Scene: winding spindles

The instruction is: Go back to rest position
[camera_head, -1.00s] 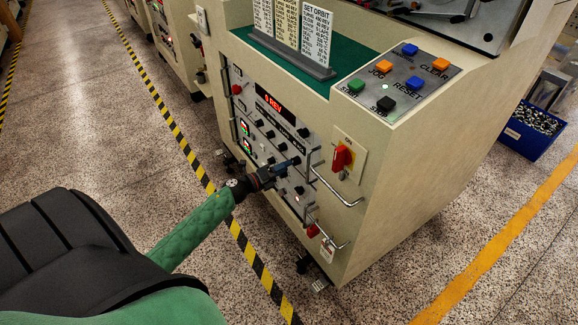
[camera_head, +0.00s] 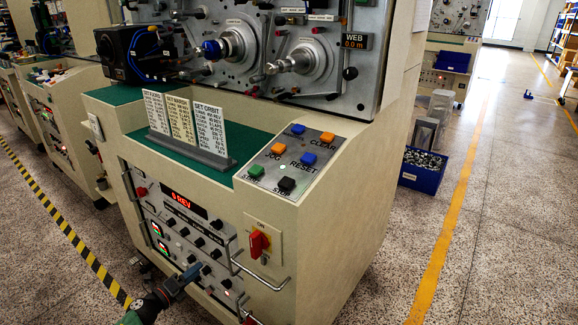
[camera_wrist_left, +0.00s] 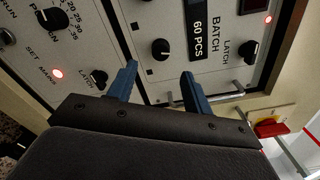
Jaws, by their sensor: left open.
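My left gripper (camera_head: 183,281) is in front of the lower control panel (camera_head: 178,232) of the cream machine, at the bottom of the head view. In the left wrist view its two blue fingers (camera_wrist_left: 158,82) stand apart with nothing between them. A black knob (camera_wrist_left: 160,49) on the panel lies beyond the gap between the fingers, apart from them as far as I can tell. My right gripper is not in view.
The panel has protruding metal handles (camera_head: 262,284) and a red rotary switch (camera_head: 259,243). Push buttons (camera_head: 284,165) and text cards (camera_head: 181,121) sit on top. A blue bin (camera_head: 421,178) stands at right. Floor is free beyond the yellow line (camera_head: 447,230).

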